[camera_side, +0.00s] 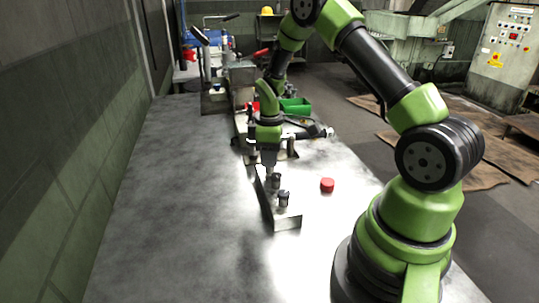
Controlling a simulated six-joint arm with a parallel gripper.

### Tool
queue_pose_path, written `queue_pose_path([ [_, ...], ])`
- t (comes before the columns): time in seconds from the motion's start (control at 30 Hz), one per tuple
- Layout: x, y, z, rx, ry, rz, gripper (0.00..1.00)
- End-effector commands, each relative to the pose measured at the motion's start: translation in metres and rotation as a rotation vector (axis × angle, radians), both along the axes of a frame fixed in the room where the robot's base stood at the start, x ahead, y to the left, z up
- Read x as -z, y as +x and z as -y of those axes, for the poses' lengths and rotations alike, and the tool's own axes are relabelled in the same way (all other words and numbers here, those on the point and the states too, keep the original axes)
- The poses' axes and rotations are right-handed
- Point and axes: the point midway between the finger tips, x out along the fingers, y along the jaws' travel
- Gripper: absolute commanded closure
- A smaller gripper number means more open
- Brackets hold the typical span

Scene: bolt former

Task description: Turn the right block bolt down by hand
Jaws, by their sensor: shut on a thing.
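A long metal block (284,222) lies on the steel bench, with dark bolts standing in its top. The nearer bolt (283,198) stands upright and clear of my gripper. My gripper (269,174) points straight down over the block, farther back than the nearer bolt. It is shut on a dark bolt (275,181) that stands in the block. The fingertips are small and dark here, and the bolt's lower part is hard to make out. I cannot tell how deep this bolt sits.
A red round cap (327,185) lies on the bench right of the block. A green bin (295,106) and several tools stand behind my gripper. The bench (165,200) left of the block is bare. A control cabinet (508,55) stands at the back right.

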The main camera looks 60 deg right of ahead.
Motion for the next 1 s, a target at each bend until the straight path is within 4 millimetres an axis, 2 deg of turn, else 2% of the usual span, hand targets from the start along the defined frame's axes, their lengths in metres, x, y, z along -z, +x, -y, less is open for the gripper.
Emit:
queue_pose_path([
  [1.0, -0.0003, -0.0013, 0.0008, 0.970, 0.001, -0.004, 0.98],
])
